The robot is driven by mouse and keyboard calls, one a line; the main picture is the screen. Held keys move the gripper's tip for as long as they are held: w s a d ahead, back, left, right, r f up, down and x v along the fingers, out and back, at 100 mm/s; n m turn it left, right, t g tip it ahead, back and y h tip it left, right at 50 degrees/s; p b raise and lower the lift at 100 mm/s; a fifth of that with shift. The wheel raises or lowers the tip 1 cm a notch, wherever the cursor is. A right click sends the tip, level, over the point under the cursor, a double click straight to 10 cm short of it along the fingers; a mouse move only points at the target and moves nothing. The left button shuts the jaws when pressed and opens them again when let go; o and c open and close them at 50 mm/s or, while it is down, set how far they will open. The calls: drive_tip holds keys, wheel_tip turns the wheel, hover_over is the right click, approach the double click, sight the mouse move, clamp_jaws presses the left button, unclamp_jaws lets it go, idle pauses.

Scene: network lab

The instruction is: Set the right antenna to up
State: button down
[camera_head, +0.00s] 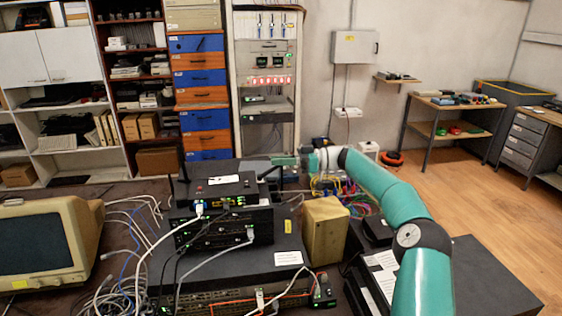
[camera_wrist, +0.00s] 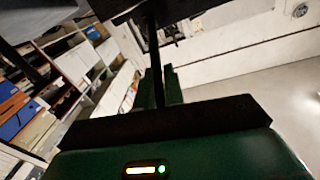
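The black router (camera_head: 225,188) sits on top of a stack of network devices in the head view. Its left antenna (camera_head: 183,168) stands up at the left rear. The right antenna (camera_head: 267,173) shows as a short dark piece at the router's right side, leaning right. My gripper (camera_head: 277,161) is at that antenna's upper end, reaching in from the right. In the wrist view a dark rod (camera_wrist: 154,50), probably this antenna, runs down to the green fingers of my gripper (camera_wrist: 161,86). Whether the fingers press on it or stand apart from it is unclear.
A beige monitor (camera_head: 45,245) stands at the left, with loose cables beside it. A tan box (camera_head: 325,230) stands right of the stack. Colored cables (camera_head: 335,186) lie behind it, under my arm. A rack (camera_head: 267,80) stands behind.

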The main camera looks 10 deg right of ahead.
drive_tip(key=shift+a+r, duration=0.1)
drive_tip(key=shift+a+r+h, duration=0.5)
drive_tip(key=shift+r+h, duration=0.1)
drive_tip(key=shift+h, duration=0.5)
drive_tip(key=h, duration=0.1)
drive_tip(key=a+r+h, duration=0.1)
drive_tip(key=shift+a+h, duration=0.3)
drive_tip(key=a+h, duration=0.1)
drive_tip(key=h, duration=0.1)
drive_tip(key=shift+a+r+n+g+h, duration=0.3)
drive_tip(key=shift+a+r, duration=0.05)
drive_tip(key=shift+a, duration=0.05)
drive_tip(key=shift+a+h, duration=1)
drive_tip(key=shift+h, duration=0.6)
drive_tip(key=c, duration=1.5)
unclamp_jaws()
drive_tip(key=shift+r, duration=0.2)
